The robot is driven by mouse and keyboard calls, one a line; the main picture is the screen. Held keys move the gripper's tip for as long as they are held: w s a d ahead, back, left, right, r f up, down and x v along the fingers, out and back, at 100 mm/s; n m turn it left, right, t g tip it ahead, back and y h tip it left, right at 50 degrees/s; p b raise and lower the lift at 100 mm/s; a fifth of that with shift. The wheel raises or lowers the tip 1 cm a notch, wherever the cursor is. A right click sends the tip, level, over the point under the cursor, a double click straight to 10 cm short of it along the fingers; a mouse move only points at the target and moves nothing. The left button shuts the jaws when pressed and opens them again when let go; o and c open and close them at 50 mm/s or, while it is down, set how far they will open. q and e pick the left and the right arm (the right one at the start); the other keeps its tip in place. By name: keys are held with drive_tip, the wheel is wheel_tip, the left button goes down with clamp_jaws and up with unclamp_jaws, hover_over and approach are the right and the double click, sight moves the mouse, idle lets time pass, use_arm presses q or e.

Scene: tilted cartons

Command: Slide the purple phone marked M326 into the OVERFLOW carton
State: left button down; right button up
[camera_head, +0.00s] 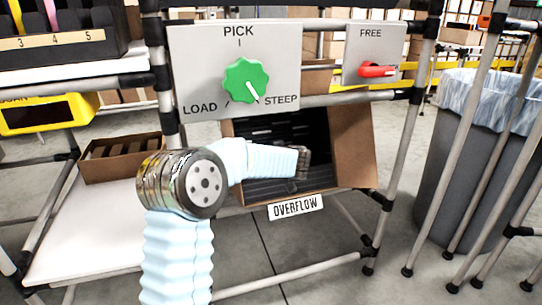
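The OVERFLOW carton (355,150) is an open brown carton, tilted toward me on the rack at the centre, above a white OVERFLOW label (296,206). Dark slots or flat dark items show inside it. One arm, which I take as my left, rises from the bottom left of centre and bends right across the carton's front. Its dark gripper end (303,163) is at the carton's opening; its fingers are too small and dark to read. I cannot make out the purple phone marked M326. My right gripper is not in view.
A smaller brown carton (110,165) stands left by a white shelf (90,235). A grey bin (465,180) stands at right behind poles.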

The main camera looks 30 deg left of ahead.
use_arm(q)
drive_tip(key=shift+x, duration=0.75)
idle(1.2)
idle(0.6)
drive_tip(key=c, duration=0.9)
unclamp_jaws()
drive_tip(key=shift+c, duration=0.2)
drive_tip(key=v, duration=0.9)
drive_tip(key=shift+r, duration=0.15)
